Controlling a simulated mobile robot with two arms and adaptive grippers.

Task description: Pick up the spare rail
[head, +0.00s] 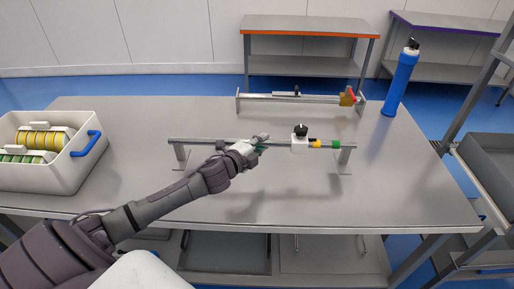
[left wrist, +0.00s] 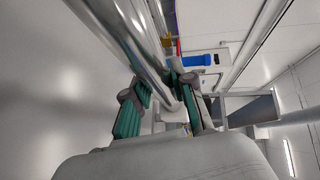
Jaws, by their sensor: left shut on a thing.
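Two long metal rails on end stands are on the grey table (head: 110,215). The front rail (head: 215,142) carries a white block with a black knob (head: 300,142), then orange, green and dark bands toward its right end. The back rail (head: 275,97) has a brass-coloured piece and a red part at its right end. My left gripper (head: 262,145) is shut on the front rail, left of the white block. In the left wrist view, the shiny rail (left wrist: 135,50) runs between the green-padded fingers (left wrist: 165,95). I cannot tell whether the rail is clear of its stands. My right gripper is out of view.
A white tub (head: 75,175) with yellow and green discs and a blue handle stands at the left. A blue bottle (head: 400,85) stands at the back right corner. A grey cart (head: 490,160) is beside the table's right edge. The table's front right is clear.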

